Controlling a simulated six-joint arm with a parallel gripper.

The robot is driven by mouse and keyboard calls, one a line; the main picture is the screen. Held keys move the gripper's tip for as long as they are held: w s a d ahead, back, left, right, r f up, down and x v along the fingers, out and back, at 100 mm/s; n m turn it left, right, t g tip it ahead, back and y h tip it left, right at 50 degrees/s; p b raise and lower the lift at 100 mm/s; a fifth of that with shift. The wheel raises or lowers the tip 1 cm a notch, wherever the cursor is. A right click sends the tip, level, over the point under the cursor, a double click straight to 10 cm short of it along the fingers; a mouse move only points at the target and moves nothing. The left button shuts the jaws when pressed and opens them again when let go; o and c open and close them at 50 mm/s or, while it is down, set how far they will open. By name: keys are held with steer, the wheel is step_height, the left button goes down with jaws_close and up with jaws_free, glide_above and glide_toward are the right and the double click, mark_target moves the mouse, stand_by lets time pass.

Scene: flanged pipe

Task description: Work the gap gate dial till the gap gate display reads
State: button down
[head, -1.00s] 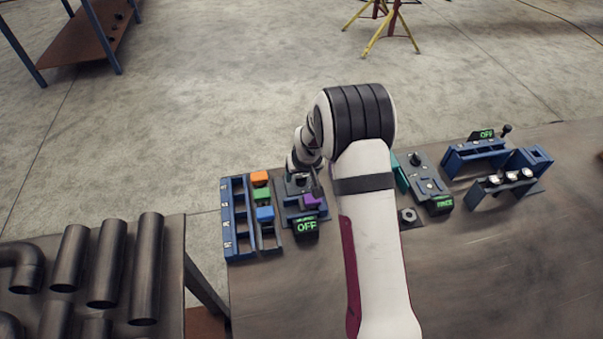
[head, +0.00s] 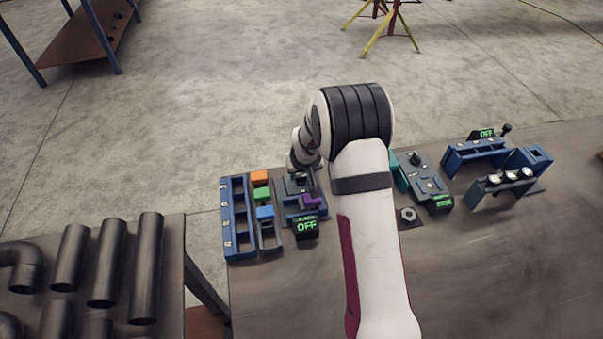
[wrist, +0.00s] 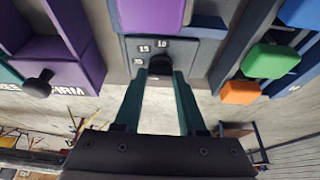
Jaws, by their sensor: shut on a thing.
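In the wrist view, a black dial (wrist: 160,66) sits on a grey panel (wrist: 133,48) with small number labels, two of which look like 1.5 and 1.0. My gripper (wrist: 160,80) has its two teal fingers on either side of the dial and is shut on it. In the head view, a display (head: 307,226) at the front of the panel under my wrist reads OFF in green. I cannot tell which display belongs to the dial.
A purple block (head: 313,202) lies close by the dial. Orange (head: 259,176), green (head: 262,193) and blue (head: 265,213) blocks stand left in a rack. Other panels with displays (head: 440,203) stand right. The bench front is clear; pipes (head: 104,265) lie on the left table.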

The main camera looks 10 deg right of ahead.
steer(key=m, duration=0.2)
steer(key=m+h, duration=0.1)
steer(key=m, duration=0.1)
steer(key=shift+a+g+h, duration=0.2)
steer(key=shift+g+h, duration=0.1)
steer(key=shift+m+g+h, duration=0.4)
steer(key=shift+m+h, duration=0.2)
steer(key=shift+m, duration=1.6)
steer(key=shift+c, duration=2.4)
jaws_free()
steer(key=v, duration=1.5)
steer(key=shift+a+r, duration=0.25)
steer(key=shift+r, duration=0.1)
